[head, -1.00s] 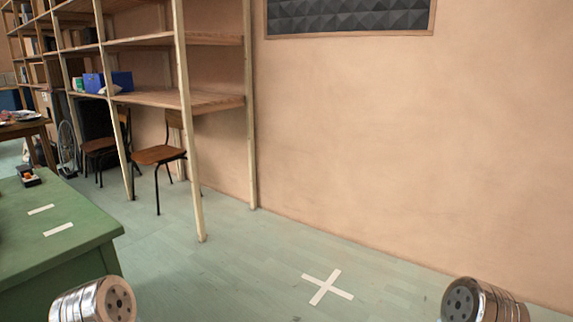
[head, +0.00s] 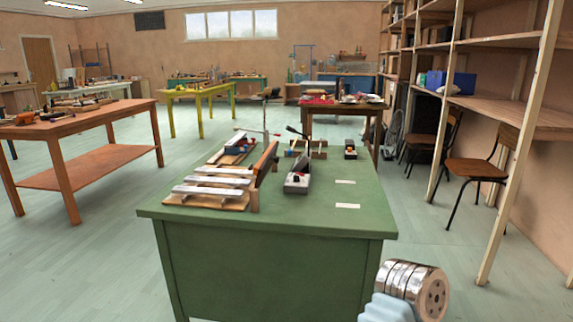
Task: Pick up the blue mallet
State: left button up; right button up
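I cannot make out a blue mallet for certain. The green table (head: 265,262) stands straight ahead and carries several small objects. A rack of pale metal bars (head: 211,192) lies at its front left. A small dark and blue item (head: 240,146) sits behind the rack, too small to identify. A grey box with a red spot (head: 297,182) stands near the middle. Neither gripper shows in the head view; only a silver link of one of my arms shows at the lower right.
A brown wooden table (head: 95,119) with tools stands at the left. A yellow-legged table (head: 199,91) and a dark table (head: 340,107) are farther back. A wooden shelf (head: 520,112) and chairs (head: 476,166) stand at the right. Floor between the left and green tables is clear.

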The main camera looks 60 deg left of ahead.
aim_at(290, 152)
jog(key=i+u, duration=0.1)
jog(key=u, duration=2.2)
jog(key=i+j+u, duration=0.35)
jog(key=u, duration=0.15)
jog(key=i+j+u, duration=0.2)
jog(key=u, duration=0.2)
jog(key=i+j+u, duration=0.2)
jog(key=u, duration=0.2)
jog(key=i+j+u, duration=0.1)
jog(key=i+u, duration=0.2)
jog(key=u, duration=0.15)
jog(key=i+u, duration=0.25)
jog(key=u, duration=0.15)
jog(key=i+j, duration=0.1)
jog(key=i, duration=0.8)
jog(key=i+l+z, duration=0.15)
jog(key=i+z, duration=1)
jog(key=i+j+z, duration=0.35)
jog(key=i+l+z, duration=0.4)
jog(key=i, duration=0.4)
jog(key=i+z, duration=0.35)
jog(key=i, duration=0.45)
jog(key=i+j+z, duration=0.15)
jog(key=i+z, duration=0.25)
jog(key=i, duration=0.45)
